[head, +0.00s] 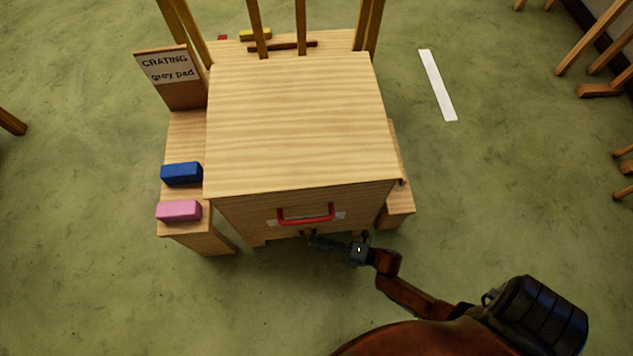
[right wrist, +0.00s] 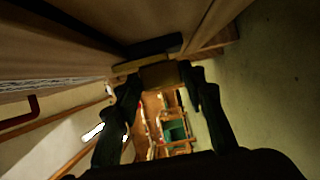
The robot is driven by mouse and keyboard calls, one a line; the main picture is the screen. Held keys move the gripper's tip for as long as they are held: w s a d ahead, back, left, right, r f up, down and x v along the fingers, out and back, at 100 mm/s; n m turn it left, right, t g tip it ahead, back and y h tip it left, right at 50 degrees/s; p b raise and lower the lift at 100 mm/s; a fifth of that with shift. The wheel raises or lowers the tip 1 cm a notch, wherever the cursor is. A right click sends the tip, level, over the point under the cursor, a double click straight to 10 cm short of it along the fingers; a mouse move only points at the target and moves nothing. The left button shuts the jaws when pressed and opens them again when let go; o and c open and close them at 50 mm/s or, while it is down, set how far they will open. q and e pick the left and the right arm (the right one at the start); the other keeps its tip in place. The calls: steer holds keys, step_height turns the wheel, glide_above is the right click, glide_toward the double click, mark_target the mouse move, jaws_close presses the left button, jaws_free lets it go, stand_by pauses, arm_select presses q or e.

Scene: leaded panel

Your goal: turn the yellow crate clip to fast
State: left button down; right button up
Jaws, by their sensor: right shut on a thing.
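A pale wooden crate (head: 295,120) stands in the middle of the head view, with a red handle (head: 306,219) on its front face. My right gripper (head: 312,240) is at the crate's lower front edge, below the handle. In the head view the clip is hidden or too small to tell. My left gripper is not in view.
Side ledges hold a blue block (head: 181,173) and a pink block (head: 179,210) at the left. A sign (head: 168,70) reads "CRATING grey pad". A yellow block (head: 255,34) lies behind the crate. A white strip (head: 437,85) lies on the open green floor at right.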

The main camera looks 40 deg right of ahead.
steer(key=shift+a+f+y, duration=0.1)
steer(key=shift+a+y, duration=0.05)
steer(key=shift+y, duration=0.15)
steer(key=o, duration=1.2)
steer(key=shift+c, duration=0.2)
steer(key=v, duration=1.2)
